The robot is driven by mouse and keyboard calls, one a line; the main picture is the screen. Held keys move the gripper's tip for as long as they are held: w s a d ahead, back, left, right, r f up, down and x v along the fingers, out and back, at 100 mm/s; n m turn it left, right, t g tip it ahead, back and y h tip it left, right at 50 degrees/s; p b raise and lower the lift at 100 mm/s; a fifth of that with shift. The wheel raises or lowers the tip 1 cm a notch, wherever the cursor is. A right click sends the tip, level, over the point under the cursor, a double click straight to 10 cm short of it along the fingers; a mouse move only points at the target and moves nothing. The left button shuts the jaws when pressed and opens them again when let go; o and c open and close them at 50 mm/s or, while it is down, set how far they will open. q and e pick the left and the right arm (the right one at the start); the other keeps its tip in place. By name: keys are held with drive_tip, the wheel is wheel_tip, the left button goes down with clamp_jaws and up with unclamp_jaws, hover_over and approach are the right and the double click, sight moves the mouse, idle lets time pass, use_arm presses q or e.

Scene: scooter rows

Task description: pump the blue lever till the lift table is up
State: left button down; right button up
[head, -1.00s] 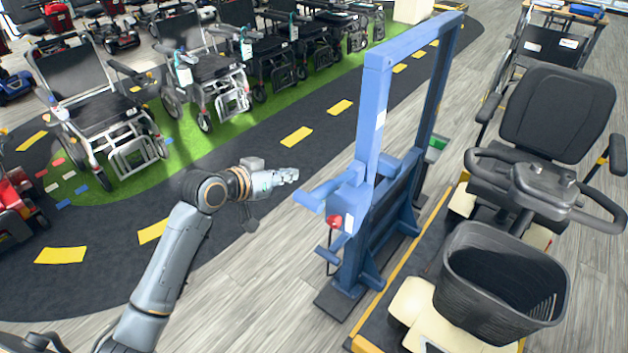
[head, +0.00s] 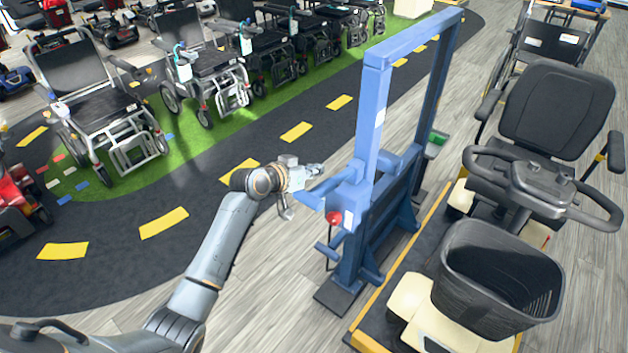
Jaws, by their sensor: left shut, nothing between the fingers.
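The blue lever (head: 322,189) sticks out to the left from the blue upright frame (head: 372,120), a little above a red knob (head: 333,218). My left gripper (head: 318,170) is shut and empty. It shows just above and behind the lever in the picture; I cannot tell whether it touches it. The lift table (head: 392,290) is a dark platform with a yellow edge, right of the frame. It looks low, close to the floor. A scooter with a black basket (head: 500,278) stands on it and hides much of it. My right gripper is not in view.
Wheelchairs (head: 108,110) stand in a row on a green strip (head: 150,175) at the back left. A dark lane with yellow dashes (head: 165,222) runs in front of them. Another wheelchair (head: 550,45) is behind the scooter. The wooden floor left of the frame is clear.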

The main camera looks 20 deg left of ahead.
sight(314, 189)
use_arm(q)
drive_tip(key=f, duration=0.1)
drive_tip(key=s+f, duration=0.1)
drive_tip(key=f, duration=0.1)
drive_tip(key=shift+s+d, duration=0.1)
drive_tip(key=shift+f, duration=0.25)
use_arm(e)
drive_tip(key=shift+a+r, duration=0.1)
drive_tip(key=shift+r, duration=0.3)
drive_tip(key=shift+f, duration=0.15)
